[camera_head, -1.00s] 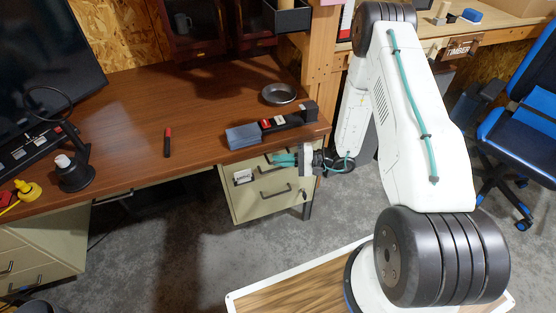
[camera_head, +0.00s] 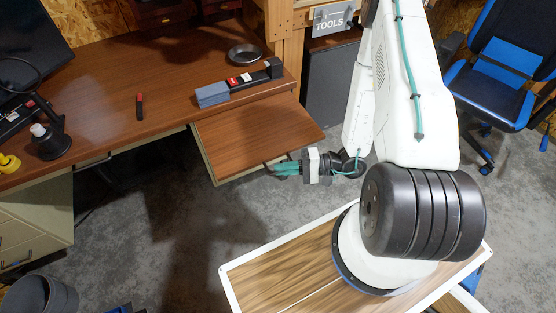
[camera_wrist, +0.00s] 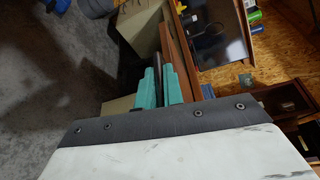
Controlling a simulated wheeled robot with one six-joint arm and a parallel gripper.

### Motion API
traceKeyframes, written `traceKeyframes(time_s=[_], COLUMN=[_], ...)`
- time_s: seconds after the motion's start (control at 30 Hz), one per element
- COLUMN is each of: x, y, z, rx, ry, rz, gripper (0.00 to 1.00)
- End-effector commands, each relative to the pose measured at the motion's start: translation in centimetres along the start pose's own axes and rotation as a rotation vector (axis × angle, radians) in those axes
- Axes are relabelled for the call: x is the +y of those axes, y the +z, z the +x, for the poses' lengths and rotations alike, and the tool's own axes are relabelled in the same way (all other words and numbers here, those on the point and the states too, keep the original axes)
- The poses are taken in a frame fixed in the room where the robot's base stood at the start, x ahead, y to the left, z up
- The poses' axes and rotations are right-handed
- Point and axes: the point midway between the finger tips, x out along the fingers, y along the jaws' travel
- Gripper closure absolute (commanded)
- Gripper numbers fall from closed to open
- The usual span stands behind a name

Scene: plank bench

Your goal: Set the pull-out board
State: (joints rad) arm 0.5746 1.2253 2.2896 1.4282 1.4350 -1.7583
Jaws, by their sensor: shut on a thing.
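The pull-out board (camera_head: 255,135) is a reddish-brown wooden leaf. It sticks out from under the front right of the desk top (camera_head: 110,85), and its upper face is bare. My gripper (camera_head: 284,169) is at the board's front edge, with its teal fingers shut on the dark handle there. In the wrist view, the teal fingers (camera_wrist: 159,88) stand on either side of a thin dark handle bar (camera_wrist: 158,63). The board's brown edge (camera_wrist: 178,55) runs beside them. The fingers partly hide the handle.
A grey block (camera_head: 212,95) and a dark bar with red and white labels (camera_head: 250,79) lie near the desk's front edge, behind the board. A metal bowl (camera_head: 245,55), a red marker (camera_head: 140,106) and a black stand (camera_head: 48,142) are on the desk. A blue chair (camera_head: 500,75) stands right.

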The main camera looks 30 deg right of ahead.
Motion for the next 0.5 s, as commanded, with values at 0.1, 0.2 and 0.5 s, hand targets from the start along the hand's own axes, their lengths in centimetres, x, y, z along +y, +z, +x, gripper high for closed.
traceKeyframes(time_s=[0.1, 0.2, 0.5], x=[0.10, 0.14, 0.23], y=[0.26, 0.46, 0.78], z=[-0.09, -0.04, 0.22], rx=[0.001, -0.002, -0.010], ry=[0.001, 0.002, 0.004], rz=[-0.002, -0.002, 0.002], gripper=[1.00, 1.00, 0.88])
